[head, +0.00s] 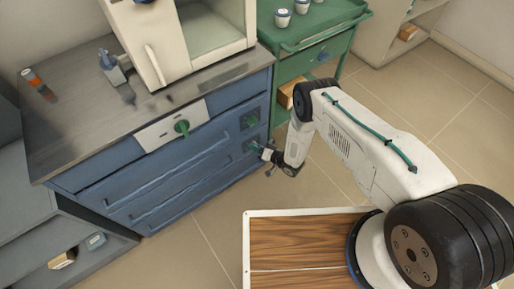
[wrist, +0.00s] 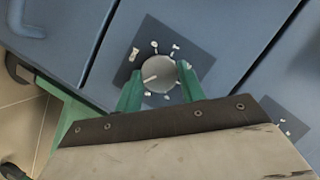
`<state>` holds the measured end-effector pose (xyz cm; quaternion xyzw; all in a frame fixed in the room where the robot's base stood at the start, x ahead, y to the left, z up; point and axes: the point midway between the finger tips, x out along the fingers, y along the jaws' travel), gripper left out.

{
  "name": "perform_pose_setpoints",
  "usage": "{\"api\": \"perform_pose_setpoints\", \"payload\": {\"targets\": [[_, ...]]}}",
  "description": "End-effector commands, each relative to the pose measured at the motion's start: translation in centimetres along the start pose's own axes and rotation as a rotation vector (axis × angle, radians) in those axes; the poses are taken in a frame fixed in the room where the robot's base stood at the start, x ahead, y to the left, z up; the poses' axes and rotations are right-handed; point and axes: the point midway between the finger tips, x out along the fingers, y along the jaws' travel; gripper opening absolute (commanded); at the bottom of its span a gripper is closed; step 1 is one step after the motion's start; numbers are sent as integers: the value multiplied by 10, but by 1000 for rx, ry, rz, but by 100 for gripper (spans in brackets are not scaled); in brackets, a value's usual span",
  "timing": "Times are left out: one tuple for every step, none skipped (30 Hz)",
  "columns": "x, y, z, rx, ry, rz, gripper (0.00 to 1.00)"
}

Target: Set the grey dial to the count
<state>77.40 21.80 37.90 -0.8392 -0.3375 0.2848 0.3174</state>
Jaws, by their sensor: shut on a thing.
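The grey dial (wrist: 158,75) is round and sits on a dark square plate (wrist: 201,57) on a blue drawer front. Small white marks ring it, and a white pointer line on its face points to the picture's left and slightly down. In the wrist view, the green fingers of my gripper (wrist: 160,72) stand on either side of the dial and are shut on it. In the head view, my gripper (head: 264,152) is against the right end of the blue cabinet, where the dial itself is too small to make out.
Another dark plate (wrist: 283,124) is at lower right in the wrist view. A green cart (head: 341,45) with white cups (head: 282,18) stands behind. The tiled floor (head: 207,232) in front is partly clear.

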Motion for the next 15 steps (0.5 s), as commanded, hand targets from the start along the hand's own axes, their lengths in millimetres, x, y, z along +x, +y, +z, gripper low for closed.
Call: {"api": "perform_pose_setpoints", "payload": {"targets": [[0, -1, -1, -34, 0, 16, 16], [0, -1, -1, -59, 0, 25, 16], [0, -1, -1, -91, 0, 40, 16], [0, -1, 0, -116, 0, 51, 16], [0, -2, 0, -143, 0, 62, 16], [0, -2, 0, -177, 0, 77, 16], [0, -2, 0, -204, -1, 87, 16], [0, -2, 0, -231, 0, 98, 16], [0, -3, 0, -266, 0, 112, 16], [1, -3, 0, -293, 1, 123, 16], [1, -3, 0, -319, 1, 134, 16], [0, -3, 0, -355, 0, 149, 16], [0, -4, 1, -380, 0, 160, 16], [0, -4, 1, -407, -1, 171, 16], [1, -4, 1, -442, -1, 186, 16]]}}
